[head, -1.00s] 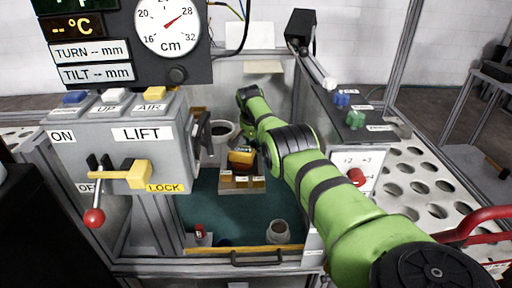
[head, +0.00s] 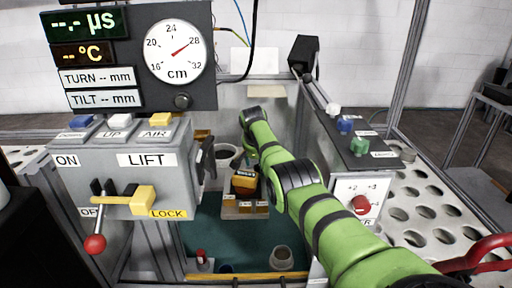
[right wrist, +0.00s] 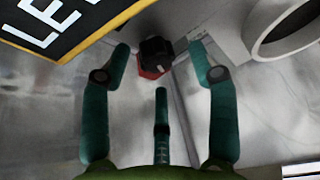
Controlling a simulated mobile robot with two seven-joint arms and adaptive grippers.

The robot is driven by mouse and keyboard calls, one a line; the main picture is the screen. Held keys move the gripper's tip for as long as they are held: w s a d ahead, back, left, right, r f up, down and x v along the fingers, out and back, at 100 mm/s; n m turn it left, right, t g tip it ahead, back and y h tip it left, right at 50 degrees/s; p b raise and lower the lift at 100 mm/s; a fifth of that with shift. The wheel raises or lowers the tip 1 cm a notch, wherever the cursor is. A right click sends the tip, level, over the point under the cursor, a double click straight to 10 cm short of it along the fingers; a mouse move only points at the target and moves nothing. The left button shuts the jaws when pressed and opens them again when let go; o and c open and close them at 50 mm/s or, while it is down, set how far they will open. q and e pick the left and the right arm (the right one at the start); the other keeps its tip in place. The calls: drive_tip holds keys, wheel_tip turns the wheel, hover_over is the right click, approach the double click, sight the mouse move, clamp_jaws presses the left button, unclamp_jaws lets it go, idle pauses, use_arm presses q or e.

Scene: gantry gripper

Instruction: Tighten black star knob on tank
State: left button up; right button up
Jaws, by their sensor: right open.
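A black knob with a red part below it (right wrist: 155,54) shows at the top middle of the right wrist view. It looks lobed, but its exact shape is dark and hard to tell. My right gripper (right wrist: 160,47) is open, with one teal finger on each side of the knob in the picture. I see a gap on both sides and cannot tell the depth between fingertips and knob. A third teal finger points up below it. In the head view my green right arm reaches into the enclosure, and its fingers cannot be made out. My left gripper is not in view.
A grey LIFT control box (head: 128,160) with a red-tipped lever stands left of my arm. A yellow-edged sign (right wrist: 62,22) and a round grey opening (right wrist: 290,25) lie near my right gripper.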

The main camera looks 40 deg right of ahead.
drive_tip(key=shift+s+a+r, duration=0.25)
drive_tip(key=shift+r, duration=0.3)
drive_tip(key=v, duration=0.9)
drive_tip(key=shift+r, duration=0.35)
drive_tip(key=shift+a, duration=0.1)
